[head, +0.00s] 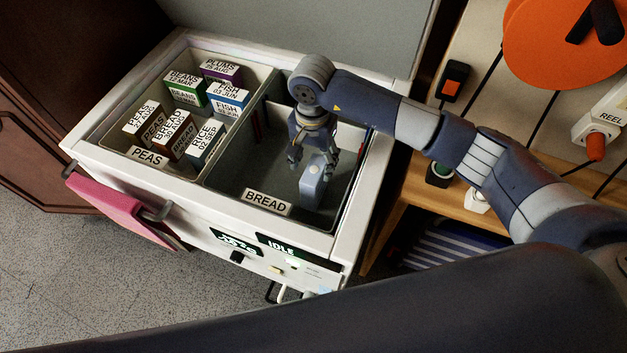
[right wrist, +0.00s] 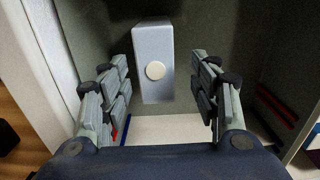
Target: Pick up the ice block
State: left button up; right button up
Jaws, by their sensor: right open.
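The ice block (head: 313,186) is a pale blue-grey block with a round white spot on one face. It stands in the right compartment, labelled BREAD, of the white chest (head: 361,187). My right gripper (head: 314,164) reaches down into this compartment, just over the block. In the right wrist view the block (right wrist: 153,48) shows between and beyond the open fingers (right wrist: 160,80), with a gap on each side. My left gripper is not in view.
The left compartment, labelled PEAS, holds several labelled boxes (head: 172,134). A divider (head: 236,130) separates the compartments. A pink cloth (head: 118,208) hangs on the chest's front rail. A wooden bench (head: 412,196) and a panel with an orange reel (head: 545,45) stand at right.

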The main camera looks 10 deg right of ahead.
notch_tip(320, 180, down, 2)
jog(key=shift+s+f, duration=0.15)
jog(key=shift+f, duration=0.1)
notch_tip(320, 180, down, 4)
jog(key=shift+s+d+f+p, duration=0.1)
jog(key=shift+s+p, duration=0.05)
jog(key=shift+p, duration=0.75)
jog(key=shift+f, duration=0.55)
jog(key=shift+r, duration=0.1)
grip_shut()
